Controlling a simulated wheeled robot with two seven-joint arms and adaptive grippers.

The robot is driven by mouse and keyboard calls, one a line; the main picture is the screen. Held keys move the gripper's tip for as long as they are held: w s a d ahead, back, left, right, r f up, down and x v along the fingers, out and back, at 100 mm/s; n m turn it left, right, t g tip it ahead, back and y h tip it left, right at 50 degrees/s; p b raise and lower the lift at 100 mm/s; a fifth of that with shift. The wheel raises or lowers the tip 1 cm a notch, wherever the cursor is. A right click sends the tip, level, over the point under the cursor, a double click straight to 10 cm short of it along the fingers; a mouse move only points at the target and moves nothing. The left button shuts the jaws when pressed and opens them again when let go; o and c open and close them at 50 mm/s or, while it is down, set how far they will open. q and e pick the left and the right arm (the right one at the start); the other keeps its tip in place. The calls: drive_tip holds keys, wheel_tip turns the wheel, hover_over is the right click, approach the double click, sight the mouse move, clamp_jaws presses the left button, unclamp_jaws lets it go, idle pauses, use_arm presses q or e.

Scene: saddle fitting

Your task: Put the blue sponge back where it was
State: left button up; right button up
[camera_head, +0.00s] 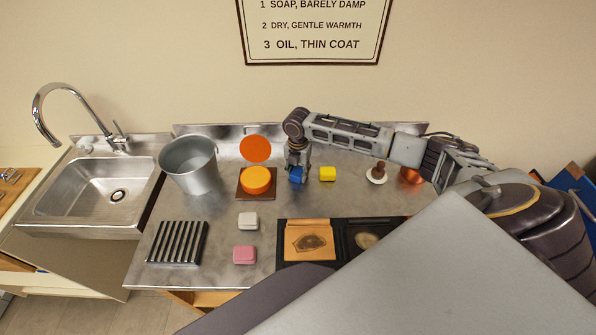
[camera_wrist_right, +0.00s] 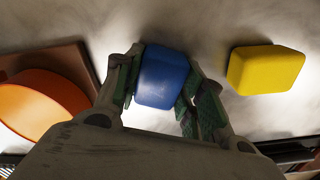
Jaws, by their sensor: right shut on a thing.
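The blue sponge (camera_head: 296,174) is at the back middle of the steel counter, between the orange tin and the yellow sponge (camera_head: 327,174). My right gripper (camera_head: 297,168) points down and is shut on the blue sponge. In the right wrist view the blue sponge (camera_wrist_right: 162,77) sits between the two green-padded fingers (camera_wrist_right: 160,90), with the yellow sponge (camera_wrist_right: 265,69) apart on the right. I cannot tell whether the blue sponge touches the counter. My left gripper is not in view.
An orange tin (camera_head: 256,181) on a brown base, with an orange disc (camera_head: 255,149) behind, stands left of the gripper. A bucket (camera_head: 189,166), a black rack (camera_head: 178,242), white (camera_head: 248,221) and pink (camera_head: 245,255) sponges and a dark tray (camera_head: 346,229) occupy the counter. The sink (camera_head: 90,190) is left.

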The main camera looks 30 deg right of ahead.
sight(298, 170)
drive_tip(key=o, duration=1)
wheel_tip(298, 170, up, 12)
drive_tip(key=shift+r+b, duration=0.1)
drive_tip(key=shift+b, duration=0.55)
